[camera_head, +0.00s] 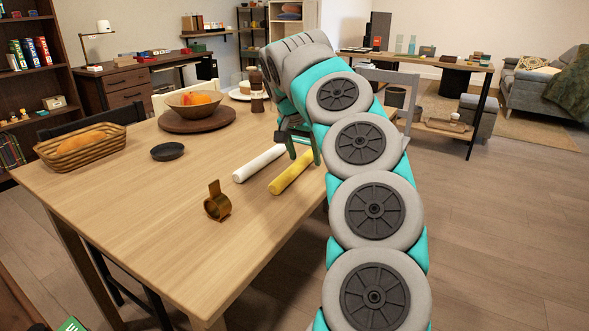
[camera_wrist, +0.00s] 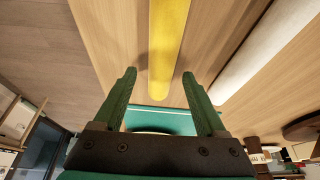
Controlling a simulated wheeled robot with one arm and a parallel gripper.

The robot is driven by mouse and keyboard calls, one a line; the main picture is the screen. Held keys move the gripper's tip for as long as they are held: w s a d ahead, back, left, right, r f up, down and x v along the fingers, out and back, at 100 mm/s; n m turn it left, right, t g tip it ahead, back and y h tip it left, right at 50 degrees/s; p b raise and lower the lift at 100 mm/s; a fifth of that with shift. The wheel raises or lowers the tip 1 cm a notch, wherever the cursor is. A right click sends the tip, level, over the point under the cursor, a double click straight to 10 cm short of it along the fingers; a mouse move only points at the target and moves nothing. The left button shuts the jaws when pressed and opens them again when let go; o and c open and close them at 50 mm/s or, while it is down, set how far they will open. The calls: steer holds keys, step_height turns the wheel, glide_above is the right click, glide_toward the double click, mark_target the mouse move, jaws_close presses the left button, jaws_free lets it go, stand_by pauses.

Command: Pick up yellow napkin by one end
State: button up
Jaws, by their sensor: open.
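The yellow napkin (camera_head: 291,173) is a rolled cylinder lying on the wooden table near its right edge. In the wrist view the yellow napkin (camera_wrist: 168,40) runs down from the top, with its near end between the two fingers. My gripper (camera_head: 305,157) is at the far end of the napkin. In the wrist view my gripper (camera_wrist: 158,92) is open, one green finger on each side of the roll. The fingers look apart from the napkin; I cannot tell the height gap.
A white rolled napkin (camera_head: 259,163) lies parallel, just left of the yellow one. A brass napkin ring (camera_head: 217,201) and a dark round coaster (camera_head: 167,151) are on the table. A bread basket (camera_head: 82,148), a fruit bowl (camera_head: 193,102) and a pepper mill (camera_head: 256,92) stand farther back.

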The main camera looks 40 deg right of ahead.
steer(key=shift+f, duration=0.15)
jaws_close()
stand_by(0.5)
